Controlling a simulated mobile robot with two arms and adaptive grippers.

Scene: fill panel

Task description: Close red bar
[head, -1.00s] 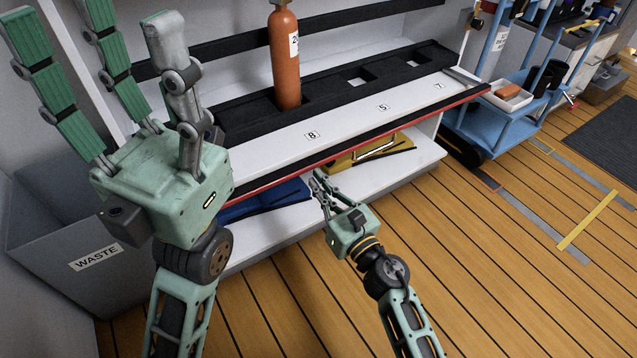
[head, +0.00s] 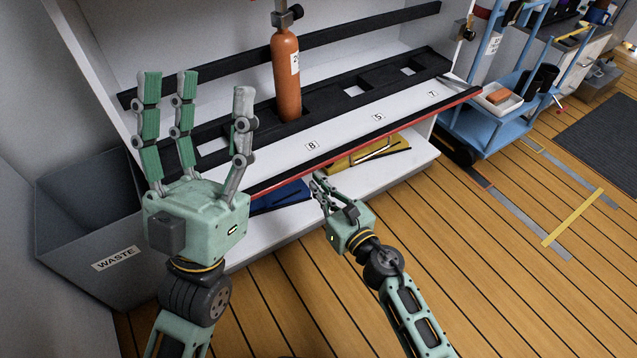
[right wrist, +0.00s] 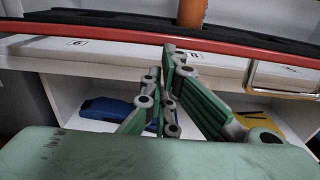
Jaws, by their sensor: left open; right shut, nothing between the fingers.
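The red bar (head: 397,126) runs along the front edge of the white shelf in the head view. It crosses the whole right wrist view (right wrist: 130,36) as a long red strip. My right gripper (head: 318,185) is shut and empty, with its fingertips just in front of and below the bar. In the right wrist view its fingers (right wrist: 170,62) point up near the bar; I cannot tell whether they touch it. My left gripper (head: 192,95) is open, fingers up, in front of the shelf's left part, hiding the bar's left end.
An orange cylinder (head: 287,75) stands in the black rack on the shelf. Blue (head: 279,196) and yellow (head: 372,155) items lie on the lower shelf. A waste bin (head: 75,240) stands left, a blue trolley (head: 500,130) right. The wooden floor in front is open.

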